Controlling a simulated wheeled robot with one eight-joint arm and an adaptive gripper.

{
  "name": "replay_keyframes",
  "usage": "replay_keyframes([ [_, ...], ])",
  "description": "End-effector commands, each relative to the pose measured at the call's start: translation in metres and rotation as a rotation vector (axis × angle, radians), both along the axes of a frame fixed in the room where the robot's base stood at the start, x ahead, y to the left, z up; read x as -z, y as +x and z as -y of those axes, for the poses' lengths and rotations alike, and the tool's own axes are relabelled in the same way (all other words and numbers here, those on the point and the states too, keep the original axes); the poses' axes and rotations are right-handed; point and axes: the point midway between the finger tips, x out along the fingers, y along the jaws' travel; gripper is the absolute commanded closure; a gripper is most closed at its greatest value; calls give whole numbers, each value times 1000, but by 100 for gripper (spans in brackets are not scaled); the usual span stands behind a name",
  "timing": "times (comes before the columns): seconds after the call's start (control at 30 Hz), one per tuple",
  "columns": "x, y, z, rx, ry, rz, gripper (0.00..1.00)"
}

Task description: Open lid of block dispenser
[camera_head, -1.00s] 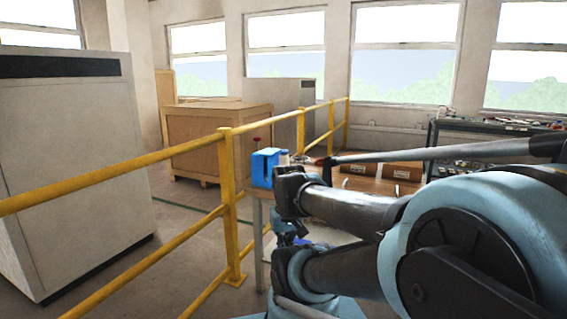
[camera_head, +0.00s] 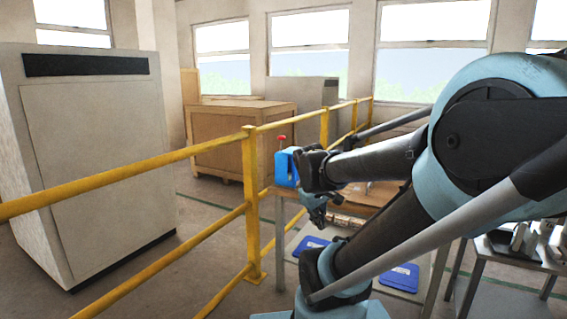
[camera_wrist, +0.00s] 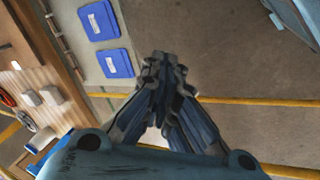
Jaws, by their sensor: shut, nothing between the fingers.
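A blue box (camera_head: 286,168), seemingly the block dispenser, stands at the left end of the wooden table in the head view. A red knob on a thin stem (camera_head: 281,139) shows just above it. Whether its lid is open cannot be told. My gripper (camera_wrist: 163,58) points over the floor in the wrist view, its dark fingers closed together and empty. In the head view my arm stands just right of the blue box and hides part of it. A blue and white edge (camera_wrist: 42,150) at the lower left of the wrist view may be the box, mostly covered.
A yellow railing (camera_head: 251,200) runs in front and left of the table. The wooden table (camera_head: 368,197) extends to the right, partly behind my arm. Blue bins or mats (camera_wrist: 99,20) lie on a pale floor patch. A grey cabinet (camera_head: 95,150) stands left.

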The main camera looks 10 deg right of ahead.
Motion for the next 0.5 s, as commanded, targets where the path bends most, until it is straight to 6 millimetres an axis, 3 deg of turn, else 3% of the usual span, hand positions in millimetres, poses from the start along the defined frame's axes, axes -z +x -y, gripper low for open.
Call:
replay_keyframes([
  [0.23,-27,75,10,-304,-244,-7,100],
  [0.5,-49,158,8,-622,-526,-46,100],
])
